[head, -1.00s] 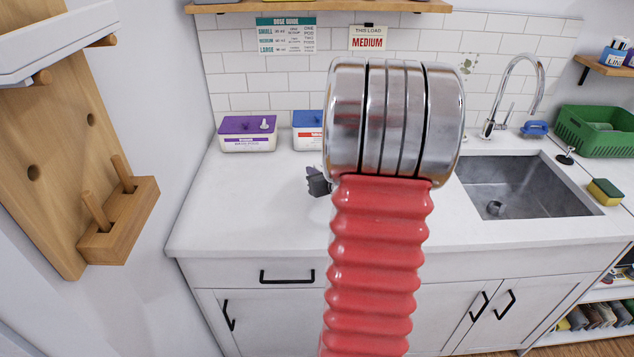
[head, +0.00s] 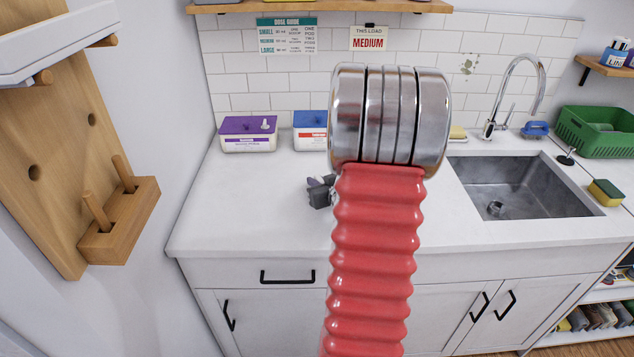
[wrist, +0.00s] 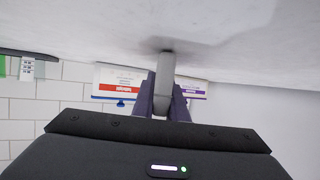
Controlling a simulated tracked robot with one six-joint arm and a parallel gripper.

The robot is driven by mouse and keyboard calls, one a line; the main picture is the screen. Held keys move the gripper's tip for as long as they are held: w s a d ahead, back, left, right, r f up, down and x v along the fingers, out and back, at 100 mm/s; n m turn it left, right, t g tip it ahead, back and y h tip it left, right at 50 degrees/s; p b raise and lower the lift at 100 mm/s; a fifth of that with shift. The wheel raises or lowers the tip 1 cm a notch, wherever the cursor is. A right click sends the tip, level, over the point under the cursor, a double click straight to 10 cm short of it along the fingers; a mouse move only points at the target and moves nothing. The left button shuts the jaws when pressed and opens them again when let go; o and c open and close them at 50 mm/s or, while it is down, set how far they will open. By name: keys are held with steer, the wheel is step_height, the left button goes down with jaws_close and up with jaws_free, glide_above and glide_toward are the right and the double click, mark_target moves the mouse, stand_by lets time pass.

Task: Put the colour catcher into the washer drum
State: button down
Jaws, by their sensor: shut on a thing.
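My gripper (wrist: 165,105) shows in the wrist view with its two dark purple fingers closed on a slim grey piece (wrist: 166,70). The grey piece points towards the white counter, and I cannot tell whether it touches it. It may be the colour catcher, but no marking shows. In the head view my gripper (head: 321,191) is small and low over the counter, partly hidden behind my red arm. The washer and its drum are not in view.
The white counter (head: 240,215) is mostly clear. A purple-lidded tub (head: 248,134) and a blue-lidded tub (head: 310,131) stand at its back. The sink (head: 525,188) lies right, with a sponge (head: 605,192) and a green basket (head: 600,131) beyond. A wooden peg board (head: 60,160) is at left.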

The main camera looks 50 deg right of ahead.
steer(key=shift+f, duration=0.1)
steer(key=c, duration=1.8)
jaws_free()
steer(key=shift+o, duration=0.2)
steer(key=shift+s+r, duration=0.15)
steer(key=shift+r, duration=0.05)
steer(key=shift+v, duration=5.85)
steer(key=shift+a+f, duration=0.1)
